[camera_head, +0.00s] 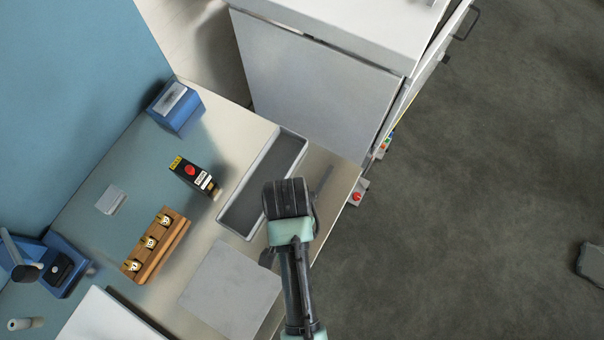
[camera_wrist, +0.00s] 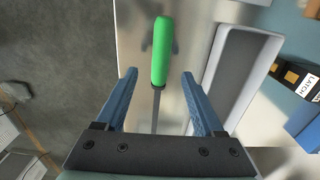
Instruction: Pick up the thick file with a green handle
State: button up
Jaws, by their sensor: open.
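The file has a bright green handle (camera_wrist: 162,52) and a thin grey shaft (camera_wrist: 156,108). In the wrist view it lies lengthwise on the pale worktop. My gripper (camera_wrist: 158,74) is open, with one blue finger on each side of the file. The handle's lower end and the shaft show between the fingers, and no finger touches them in this view. In the head view my gripper (camera_head: 288,198) is over the right part of the bench, beside the grey tray. The green handle is hidden there, and I cannot tell whether the dark strip beside my gripper is the shaft.
The long grey tray (camera_head: 222,212) lies close beside the file. A black box labelled LATCH (camera_head: 189,172), a wooden block with several fittings (camera_head: 183,226) and a blue box (camera_head: 188,122) stand further left. A white cabinet (camera_head: 310,85) stands behind the bench.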

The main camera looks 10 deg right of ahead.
jog(key=shift+w+d+f+p, duration=0.15)
jog(key=shift+f+p, duration=0.15)
jog(key=shift+f, duration=1.05)
jog(key=shift+w+f+p, duration=0.1)
jog(key=shift+f+p, duration=0.2)
jog(key=shift+f, duration=1)
jog(key=shift+c, duration=0.3)
grip_shut()
